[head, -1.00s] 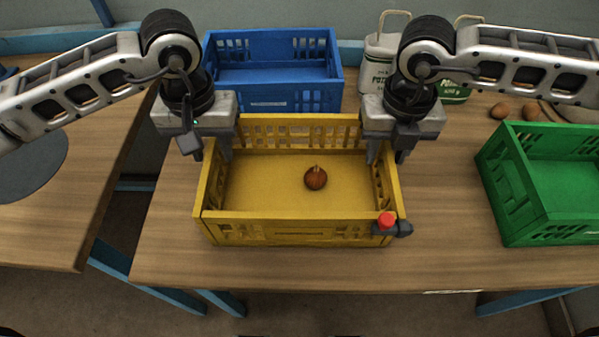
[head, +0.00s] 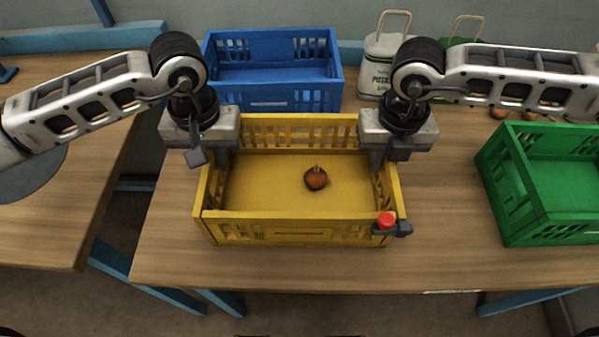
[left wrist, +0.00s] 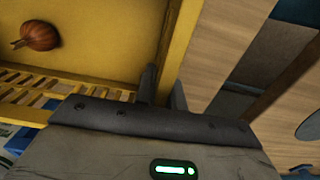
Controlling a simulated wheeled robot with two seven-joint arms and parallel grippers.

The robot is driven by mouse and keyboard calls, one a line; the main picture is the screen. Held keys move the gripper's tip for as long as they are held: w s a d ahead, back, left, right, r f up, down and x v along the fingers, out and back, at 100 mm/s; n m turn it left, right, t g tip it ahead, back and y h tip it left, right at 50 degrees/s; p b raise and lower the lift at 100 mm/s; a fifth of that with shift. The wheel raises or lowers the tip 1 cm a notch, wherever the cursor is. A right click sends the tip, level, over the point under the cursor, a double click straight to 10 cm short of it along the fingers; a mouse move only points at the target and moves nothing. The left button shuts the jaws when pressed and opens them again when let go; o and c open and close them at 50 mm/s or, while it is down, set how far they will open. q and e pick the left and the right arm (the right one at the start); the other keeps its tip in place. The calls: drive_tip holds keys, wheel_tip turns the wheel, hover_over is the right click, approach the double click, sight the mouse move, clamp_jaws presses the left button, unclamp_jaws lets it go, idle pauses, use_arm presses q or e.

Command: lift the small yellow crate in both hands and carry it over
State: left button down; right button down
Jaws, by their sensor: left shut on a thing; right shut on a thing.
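The small yellow crate (head: 300,225) stands on the wooden table in the middle of the head view. An onion (head: 316,178) lies on its floor; the onion also shows in the left wrist view (left wrist: 38,37). My left gripper (head: 217,162) is shut on the crate's left side wall, near its back corner. In the left wrist view its two fingers (left wrist: 163,88) sit on either side of the yellow rim. My right gripper (head: 378,160) is shut on the right side wall near the back; its fingertips are partly hidden.
A blue crate (head: 270,75) stands behind the yellow one and a green crate (head: 515,195) to the right. A red button on a grey mount (head: 387,220) is by the crate's front right corner. A gap separates the left table (head: 70,210).

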use_arm(q)
drive_tip(key=shift+r, duration=0.1)
use_arm(e)
drive_tip(key=shift+r, duration=0.1)
